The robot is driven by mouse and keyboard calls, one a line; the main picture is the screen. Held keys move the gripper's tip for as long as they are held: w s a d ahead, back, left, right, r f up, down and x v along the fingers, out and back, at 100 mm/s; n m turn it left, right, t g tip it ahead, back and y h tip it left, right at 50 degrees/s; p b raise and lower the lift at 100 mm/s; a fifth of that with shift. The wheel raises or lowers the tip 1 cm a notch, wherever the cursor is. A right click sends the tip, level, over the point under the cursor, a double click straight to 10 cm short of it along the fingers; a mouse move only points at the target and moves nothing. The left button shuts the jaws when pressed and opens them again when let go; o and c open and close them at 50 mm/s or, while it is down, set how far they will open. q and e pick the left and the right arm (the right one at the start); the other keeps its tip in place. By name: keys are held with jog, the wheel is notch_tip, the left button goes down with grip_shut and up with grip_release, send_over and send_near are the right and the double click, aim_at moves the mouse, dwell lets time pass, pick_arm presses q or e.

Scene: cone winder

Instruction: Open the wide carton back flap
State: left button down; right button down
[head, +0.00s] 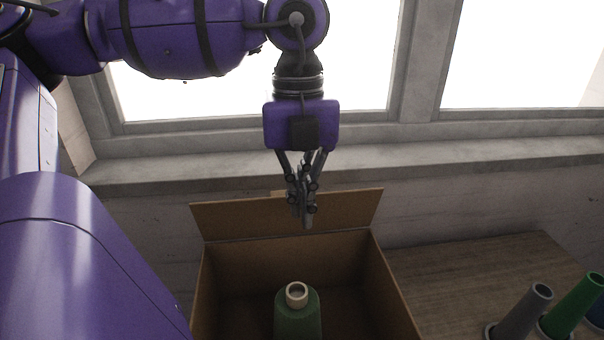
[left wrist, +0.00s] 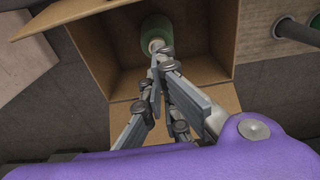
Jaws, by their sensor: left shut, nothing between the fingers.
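The carton (head: 394,290) is a brown cardboard box, open at the top. Its wide back flap (head: 240,219) stands up from the back rim, leaning outward toward the wall. My left gripper (head: 306,222) hangs over the back of the carton, in front of the flap's middle, fingers together and empty. In the left wrist view my left gripper (left wrist: 162,62) points at the carton opening, with the back flap (left wrist: 121,118) partly hidden behind the fingers. Whether the fingers touch the flap, I cannot tell. My right gripper is out of view.
A green cone (head: 298,315) stands inside the carton. A wooden table (head: 460,275) lies to the right, with a grey cone (head: 522,312) and a green cone (head: 575,303) on it. A window sill (head: 400,160) and wall rise behind the carton.

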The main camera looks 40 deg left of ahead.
aim_at(289, 212)
pick_arm(q)
jog(key=a+f, duration=0.1)
jog(key=w+a+f, duration=0.1)
jog(key=w+f, duration=0.1)
jog(key=shift+w+a+f, duration=0.25)
jog(key=shift+a+f, duration=0.1)
jog(key=shift+a, duration=0.05)
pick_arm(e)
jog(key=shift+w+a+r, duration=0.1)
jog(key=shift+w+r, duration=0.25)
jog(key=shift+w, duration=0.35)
pick_arm(q)
jog(key=shift+a, duration=0.1)
